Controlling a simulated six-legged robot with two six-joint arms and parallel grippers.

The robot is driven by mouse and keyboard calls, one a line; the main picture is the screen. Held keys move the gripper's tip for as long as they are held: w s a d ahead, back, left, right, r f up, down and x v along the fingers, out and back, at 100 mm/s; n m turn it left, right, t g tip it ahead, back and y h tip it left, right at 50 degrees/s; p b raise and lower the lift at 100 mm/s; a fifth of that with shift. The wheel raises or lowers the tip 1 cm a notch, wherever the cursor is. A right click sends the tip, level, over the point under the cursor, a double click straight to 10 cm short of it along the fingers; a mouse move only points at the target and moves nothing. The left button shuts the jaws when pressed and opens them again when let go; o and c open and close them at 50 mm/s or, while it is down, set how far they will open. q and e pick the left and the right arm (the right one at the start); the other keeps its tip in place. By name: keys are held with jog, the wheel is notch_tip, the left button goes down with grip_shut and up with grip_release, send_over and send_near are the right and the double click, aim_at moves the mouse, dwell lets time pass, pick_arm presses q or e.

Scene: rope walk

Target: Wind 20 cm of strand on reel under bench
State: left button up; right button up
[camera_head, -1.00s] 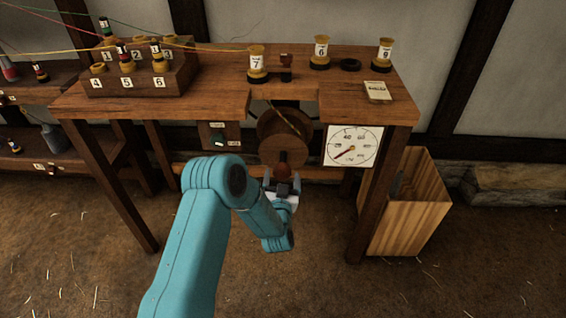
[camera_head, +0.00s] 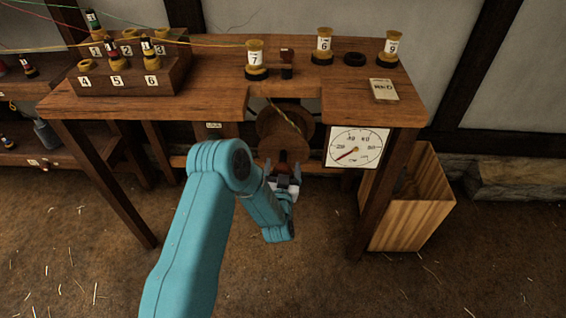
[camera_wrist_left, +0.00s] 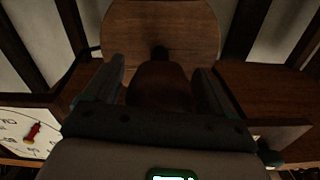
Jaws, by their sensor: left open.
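The wooden reel (camera_head: 270,124) hangs under the bench (camera_head: 220,86), with a strand slanting across it. A reddish-brown knob or handle stands before the reel; in the left wrist view this knob (camera_wrist_left: 160,86) sits between the fingers, in front of the reel's round face (camera_wrist_left: 190,30). My left gripper (camera_head: 282,170) is open around the knob; I cannot tell whether either finger touches it. The gripper also fills the lower left wrist view (camera_wrist_left: 161,92). The white dial (camera_head: 357,147) has a red needle pointing lower left. My right gripper is not in view.
A numbered bobbin rack (camera_head: 130,75) stands at the bench's left. Bobbin 7 (camera_head: 255,60), bobbin 6 (camera_head: 323,46) and bobbin 9 (camera_head: 391,50) stand on top. A wooden bin (camera_head: 420,207) stands right of the bench. Bench legs flank my arm.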

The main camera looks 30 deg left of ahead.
pick_arm(q)
jog(key=shift+w, duration=0.15)
jog(key=shift+r, duration=0.1)
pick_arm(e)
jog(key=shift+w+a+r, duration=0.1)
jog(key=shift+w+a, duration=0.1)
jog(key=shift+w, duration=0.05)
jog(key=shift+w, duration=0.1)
pick_arm(q)
jog(key=shift+c, duration=0.3)
jog(key=c, duration=1)
jog(key=shift+a, duration=0.1)
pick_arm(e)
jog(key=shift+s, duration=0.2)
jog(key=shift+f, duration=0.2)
